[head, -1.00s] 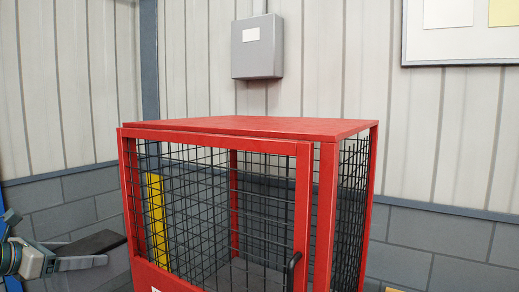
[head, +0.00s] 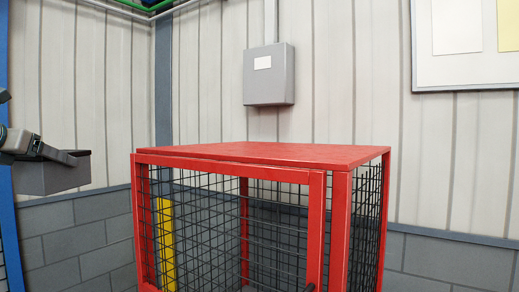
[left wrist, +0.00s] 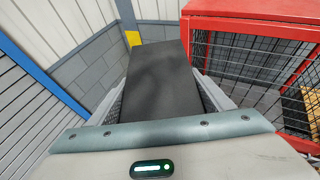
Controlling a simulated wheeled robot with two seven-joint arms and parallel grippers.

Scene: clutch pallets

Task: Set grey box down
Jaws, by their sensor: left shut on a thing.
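My left gripper (head: 66,158) comes in at the left edge of the head view. It is shut on a dark grey box (head: 48,178) and holds it up in the air, left of the red cage. In the left wrist view the box (left wrist: 160,82) shows its flat dark face between the two fingers, which run along its sides. Its underside is hidden there. My right gripper is in neither view.
A red cage (head: 262,154) with black mesh sides and a flat top stands right of the held box. A grey wall box (head: 268,76) hangs above it. A yellow post (head: 165,240) shows through the mesh. Blue framing (left wrist: 45,75) stands at the left.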

